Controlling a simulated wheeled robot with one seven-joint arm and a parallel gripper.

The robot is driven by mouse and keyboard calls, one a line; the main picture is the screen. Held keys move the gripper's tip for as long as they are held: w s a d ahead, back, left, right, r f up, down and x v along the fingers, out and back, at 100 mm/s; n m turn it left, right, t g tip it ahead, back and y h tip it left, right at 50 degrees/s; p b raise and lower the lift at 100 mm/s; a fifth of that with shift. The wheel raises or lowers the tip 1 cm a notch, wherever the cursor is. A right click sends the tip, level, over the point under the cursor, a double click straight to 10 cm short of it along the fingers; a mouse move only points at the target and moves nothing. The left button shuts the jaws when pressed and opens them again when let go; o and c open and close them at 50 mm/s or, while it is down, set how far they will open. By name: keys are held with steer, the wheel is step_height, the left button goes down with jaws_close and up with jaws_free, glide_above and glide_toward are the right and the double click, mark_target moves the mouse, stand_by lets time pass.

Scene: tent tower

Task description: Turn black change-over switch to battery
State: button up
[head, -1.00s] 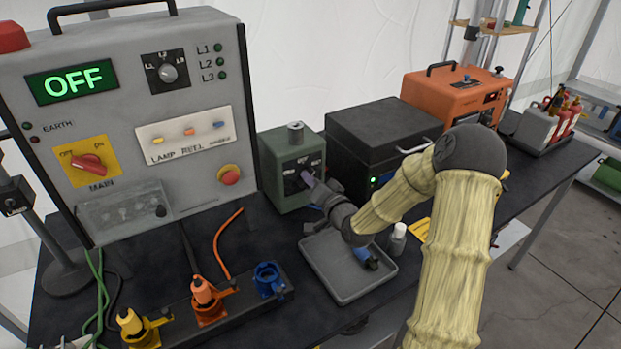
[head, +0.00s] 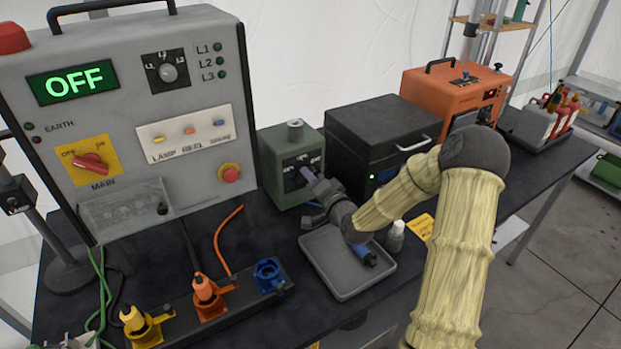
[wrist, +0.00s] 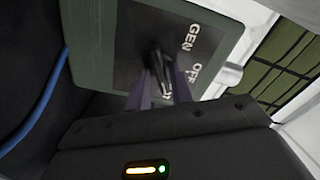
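The black change-over switch (wrist: 157,62) is a knob on the dark face of a small green box (head: 277,183). In the wrist view the box face reads GEN and OFF, and a third label is partly hidden behind the fingers. My gripper (head: 308,177) reaches the box face from the front right. In the wrist view its two purple-grey fingers (wrist: 161,88) lie on either side of the knob's handle and look closed on it. The handle's lower end lies near the partly hidden label. The fingers cover much of the knob in the head view.
A large grey panel (head: 120,115) reading OFF stands left of the box. A black unit (head: 375,135) and an orange unit (head: 450,90) stand to its right. A grey tray (head: 347,288) lies below my gripper. Coloured connectors (head: 207,292) stand at the front.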

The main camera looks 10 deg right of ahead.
steer(key=shift+o, duration=0.6)
steer(key=p+v, duration=0.9)
steer(key=v, duration=0.8)
steer(key=shift+s+p, duration=0.2)
steer(key=shift+p, duration=0.2)
